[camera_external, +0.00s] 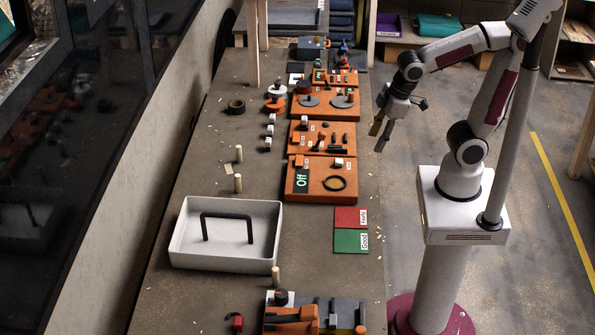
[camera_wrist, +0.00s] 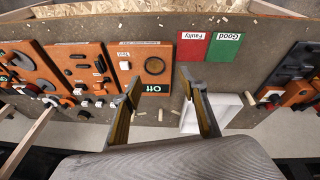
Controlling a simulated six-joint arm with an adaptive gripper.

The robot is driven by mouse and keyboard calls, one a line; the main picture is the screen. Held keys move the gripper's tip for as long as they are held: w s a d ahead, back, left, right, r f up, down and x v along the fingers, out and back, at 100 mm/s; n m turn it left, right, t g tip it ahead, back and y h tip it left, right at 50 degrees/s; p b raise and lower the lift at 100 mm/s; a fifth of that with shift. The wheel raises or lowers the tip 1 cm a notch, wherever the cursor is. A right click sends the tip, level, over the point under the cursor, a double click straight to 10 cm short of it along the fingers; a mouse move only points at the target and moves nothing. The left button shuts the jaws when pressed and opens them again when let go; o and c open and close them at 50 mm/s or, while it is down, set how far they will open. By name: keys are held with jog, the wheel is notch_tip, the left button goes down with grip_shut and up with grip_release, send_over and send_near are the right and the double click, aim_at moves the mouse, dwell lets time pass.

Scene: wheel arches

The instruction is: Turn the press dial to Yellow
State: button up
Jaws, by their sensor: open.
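A round knob with a dark top and some orange (camera_external: 281,297) sits on a white plate at the near end of the bench, beside an orange and grey machine (camera_external: 300,318). It may be the press dial. Its colour marks and setting are too small to read. An orange and grey machine also shows at the right of the wrist view (camera_wrist: 298,92); no dial setting can be read there. My gripper (camera_external: 379,134) is open and empty, hanging right of the bench beside the orange boards. Its two fingers (camera_wrist: 158,82) stand apart in the wrist view, touching nothing.
An orange board (camera_external: 313,190) with an "Off" display lies on the bench. Red "Faulty" (camera_external: 350,217) and green "Good" (camera_external: 351,241) pads lie nearby. A white tray (camera_external: 186,235) with a black handle and several wooden pegs stand at left. The bench between tray and pads is mostly clear.

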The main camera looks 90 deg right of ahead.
jog(key=w+a+f+n+t+h, duration=0.15)
jog(key=w+n, duration=0.25)
jog(key=w, duration=0.7)
jog(key=w+a+r+n+t, duration=0.1)
jog(key=w+a+n+t, duration=0.3)
jog(key=w, duration=0.8)
jog(key=w+a+f+n+y, duration=0.3)
jog(key=w+a+n+y, duration=0.1)
jog(key=w+a+n, duration=0.9)
jog(key=w+a+f+n+g+y, duration=0.1)
jog(key=w+a+f+n+y, duration=0.15)
jog(key=a+n, duration=0.55)
jog(key=w+a+f+n+g+y, duration=0.1)
jog(key=a+f+n+y, duration=0.3)
jog(key=a, duration=0.6)
jog(key=s+a+f+n+g, duration=0.1)
jog(key=s+n+g, duration=0.3)
jog(key=n, duration=0.6)
jog(key=s+a+f+n+g, duration=0.1)
jog(key=s+a+n+g, duration=0.3)
jog(key=s+n, duration=0.5)
jog(key=shift+a+f+n+y, duration=0.15)
jog(key=shift+f+n+y, duration=0.2)
jog(key=shift+n, duration=0.35)
